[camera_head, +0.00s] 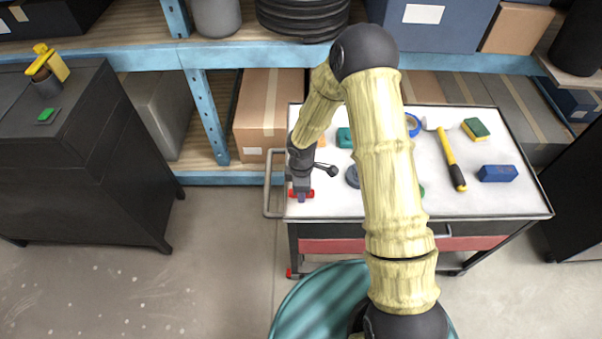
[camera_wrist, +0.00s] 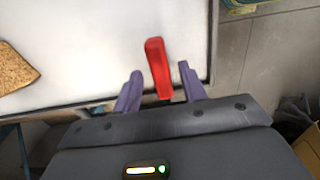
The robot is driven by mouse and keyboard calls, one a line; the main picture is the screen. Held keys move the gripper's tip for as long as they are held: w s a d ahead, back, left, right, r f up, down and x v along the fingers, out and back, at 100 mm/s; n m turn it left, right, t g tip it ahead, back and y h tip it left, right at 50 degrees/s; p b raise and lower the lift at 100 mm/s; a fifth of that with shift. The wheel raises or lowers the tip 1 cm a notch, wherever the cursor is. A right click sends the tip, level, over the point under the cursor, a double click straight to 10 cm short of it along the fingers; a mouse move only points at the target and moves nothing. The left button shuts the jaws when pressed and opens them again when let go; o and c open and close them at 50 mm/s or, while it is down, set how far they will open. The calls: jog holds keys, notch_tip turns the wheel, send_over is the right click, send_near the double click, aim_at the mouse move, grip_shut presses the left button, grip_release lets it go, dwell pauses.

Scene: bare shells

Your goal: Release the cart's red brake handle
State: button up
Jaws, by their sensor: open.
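The red brake handle (camera_wrist: 155,62) shows in the wrist view as a short bar at the edge of the cart's white top. My gripper (camera_wrist: 160,69) is open, with one purple finger on each side of the handle. My arm covers part of the cart top.
The cart top holds a hammer (camera_head: 451,160), a sponge (camera_head: 475,129), a blue block (camera_head: 497,174) and other small items. A grey push bar (camera_head: 267,190) is at its left end. A dark cabinet (camera_head: 100,165) stands left, with open floor between. Shelving with boxes stands behind.

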notch_tip(320, 180, up, 17)
jog(key=p, duration=0.1)
dwell(0.3)
dwell(0.5)
jog(key=s+d+r+m+t+p, duration=0.2)
jog(key=s+d+r+m+p, duration=0.2)
jog(key=s+d+r+m, duration=0.7)
jog(key=s+d+m, duration=0.1)
jog(key=d+m, duration=0.1)
jog(key=m, duration=0.4)
jog(key=shift+s+d+r+m+t, duration=0.25)
jog(key=shift+s+m+t, duration=0.05)
jog(key=shift+s+m, duration=0.1)
